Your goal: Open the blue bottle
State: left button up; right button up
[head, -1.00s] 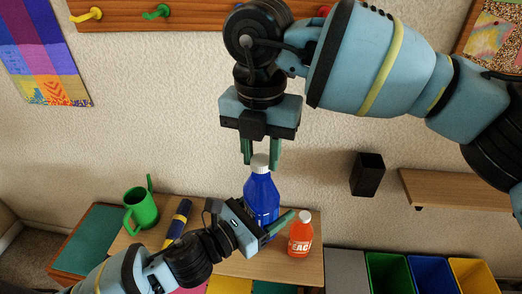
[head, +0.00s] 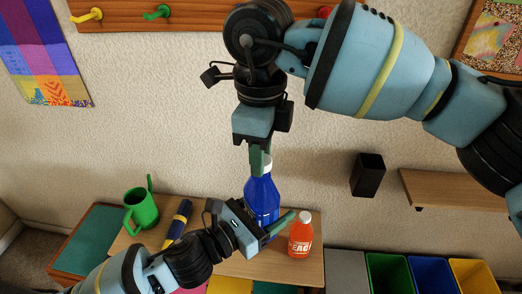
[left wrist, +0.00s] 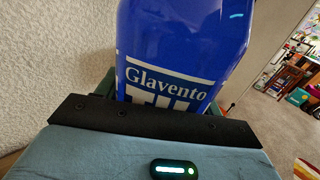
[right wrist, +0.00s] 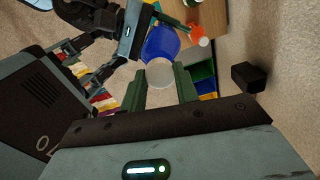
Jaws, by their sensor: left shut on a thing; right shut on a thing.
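The blue bottle (head: 262,200) stands upright on the wooden table, with a white cap (right wrist: 160,73) on top. In the left wrist view its label (left wrist: 165,82) reads "Glavento". My left gripper (head: 272,228) is shut around the bottle's body from the front left. My right gripper (head: 260,160) points down from above and is shut on the cap. In the right wrist view the cap sits between its two green fingers. In the head view the fingers hide most of the cap.
An orange bottle (head: 300,236) with a white cap stands close right of the blue one. A green watering can (head: 141,208) is at the table's left. A black box (head: 367,174) is on the wall. Green (head: 388,262), blue and yellow bins stand at the right.

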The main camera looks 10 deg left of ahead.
jog(key=n, duration=1.2)
jog(key=shift+n, duration=0.3)
jog(key=n, duration=1.1)
jog(key=shift+r, duration=0.2)
jog(key=shift+r, duration=0.8)
jog(key=shift+r, duration=0.2)
